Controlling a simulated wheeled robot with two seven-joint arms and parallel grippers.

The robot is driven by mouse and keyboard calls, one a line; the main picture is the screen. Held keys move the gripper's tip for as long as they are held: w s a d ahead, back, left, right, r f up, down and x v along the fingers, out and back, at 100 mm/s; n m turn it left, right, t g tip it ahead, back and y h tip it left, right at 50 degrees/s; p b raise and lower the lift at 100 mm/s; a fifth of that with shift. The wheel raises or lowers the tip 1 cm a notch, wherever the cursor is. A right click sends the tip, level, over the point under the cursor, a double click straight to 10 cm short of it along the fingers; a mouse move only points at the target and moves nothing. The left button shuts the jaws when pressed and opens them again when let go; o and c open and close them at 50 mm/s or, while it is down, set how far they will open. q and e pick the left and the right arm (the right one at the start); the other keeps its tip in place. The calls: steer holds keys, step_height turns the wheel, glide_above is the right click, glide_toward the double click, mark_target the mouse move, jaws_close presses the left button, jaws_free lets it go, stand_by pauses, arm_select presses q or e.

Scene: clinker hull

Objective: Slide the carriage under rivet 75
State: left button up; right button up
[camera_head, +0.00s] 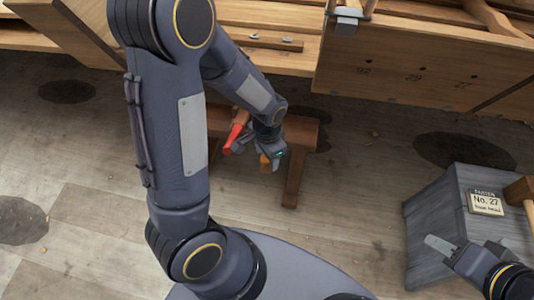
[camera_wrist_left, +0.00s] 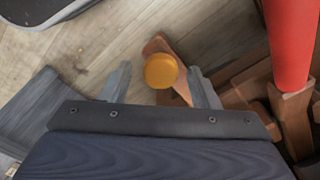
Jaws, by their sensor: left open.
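My left gripper (camera_head: 258,154) is open, low in front of a reddish wooden trestle (camera_head: 292,175). An orange round knob (camera_wrist_left: 161,70) shows between its spread fingers in the left wrist view, over a reddish wooden bar; I cannot tell whether the fingers touch it. The knob (camera_head: 265,162) also shows beside the fingers in the head view. A red handle (camera_head: 233,138) is just left of the gripper. The hull plank (camera_head: 420,75) bears the marks 92, 29 and 27; no mark 75 is legible. I cannot tell which part is the carriage. My right gripper (camera_head: 440,245) is at lower right.
A grey clamp (camera_head: 346,22) sits on the plank's upper edge. A grey crate (camera_head: 430,215) with a sign (camera_head: 486,203) reading No. 27 stands at right; a wooden mallet (camera_head: 520,190) is on it. The plank floor (camera_head: 80,210) at left is clear.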

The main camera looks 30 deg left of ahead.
arm_select(q)
step_height(320, 180, up, 7)
steer(key=p, duration=0.2)
steer(key=shift+r+p, duration=0.1)
steer(key=shift+p, duration=0.25)
steer(key=shift+r, duration=0.35)
steer(key=shift+r, duration=0.15)
steer(key=s+r+n+t+h, duration=0.4)
steer(key=s+r+n+t, duration=0.3)
steer(key=s+r, duration=0.7)
step_height(320, 180, up, 20)
steer(key=g+p, duration=0.1)
steer(key=p, duration=1.9)
steer(key=shift+w, duration=0.35)
